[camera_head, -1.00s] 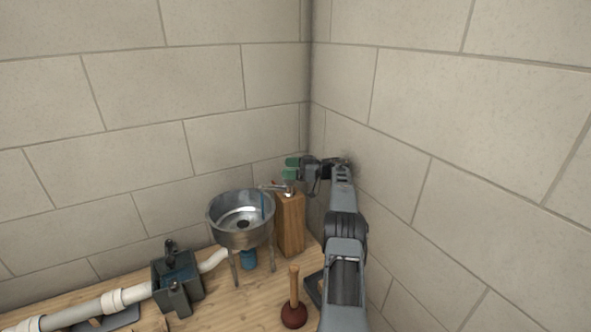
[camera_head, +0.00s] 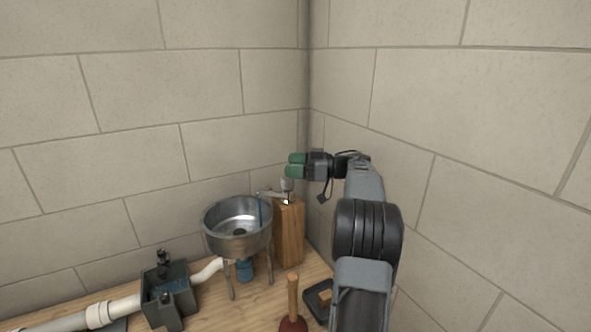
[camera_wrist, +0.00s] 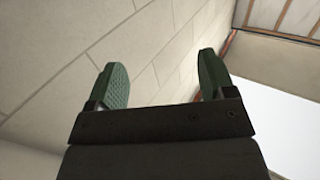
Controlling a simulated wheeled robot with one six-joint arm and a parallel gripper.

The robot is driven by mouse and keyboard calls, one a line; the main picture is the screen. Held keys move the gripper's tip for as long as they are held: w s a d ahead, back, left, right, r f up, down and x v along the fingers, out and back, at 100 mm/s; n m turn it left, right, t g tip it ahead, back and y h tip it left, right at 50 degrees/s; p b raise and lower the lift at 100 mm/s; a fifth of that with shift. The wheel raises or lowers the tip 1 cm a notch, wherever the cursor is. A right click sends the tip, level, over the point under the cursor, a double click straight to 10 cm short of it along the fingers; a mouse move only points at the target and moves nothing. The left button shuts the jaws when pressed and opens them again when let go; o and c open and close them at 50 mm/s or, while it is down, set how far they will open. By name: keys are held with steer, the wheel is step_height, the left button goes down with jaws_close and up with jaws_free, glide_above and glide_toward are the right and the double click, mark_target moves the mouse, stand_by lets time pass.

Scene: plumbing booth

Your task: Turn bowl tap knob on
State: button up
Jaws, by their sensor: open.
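The bowl tap (camera_head: 270,193) sits on top of a wooden block (camera_head: 289,232), its spout reaching left over the steel bowl (camera_head: 238,220). A thin blue stream shows below the spout. The tap knob (camera_head: 287,184) is a small grey piece at the top of the tap. My gripper (camera_head: 292,165) has green fingers and is just above the knob in the head view; whether it touches the knob I cannot tell. In the wrist view my gripper (camera_wrist: 165,80) is open, with nothing between the fingers. The knob is not visible there.
A plunger (camera_head: 293,300) stands in front of the block, beside a dark tray (camera_head: 318,299). A dark pump box (camera_head: 165,290) joins white pipes (camera_head: 110,310) at left.

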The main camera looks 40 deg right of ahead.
steer(key=shift+s+a+r, duration=0.2)
steer(key=shift+s, duration=0.25)
stand_by(0.4)
steer(key=w+d+f+m+t+h, duration=0.2)
steer(key=d+m+t+h, duration=0.15)
steer(key=d+h, duration=0.35)
steer(key=w+d+f+m+t+h, duration=0.2)
steer(key=d+m+h, duration=0.3)
steer(key=h, duration=0.5)
steer(key=s+a+f+m+g, duration=0.2)
steer(key=s+a+f+g, duration=0.6)
steer(key=a, duration=0.4)
steer(key=s+a+f+m+g, duration=0.2)
steer(key=s+a+f+g, duration=0.4)
steer(key=s+a, duration=0.45)
steer(key=s+a+n+y, duration=0.1)
steer(key=s+a, duration=0.2)
steer(key=a, duration=0.4)
steer(key=s+a+r+n+y, duration=0.1)
steer(key=s+a+n+y, duration=0.1)
steer(key=s+a, duration=0.2)
steer(key=a, duration=0.3)
steer(key=shift+a+t+y, duration=0.25)
steer(key=shift+t+y, duration=0.05)
steer(key=shift+t, duration=0.05)
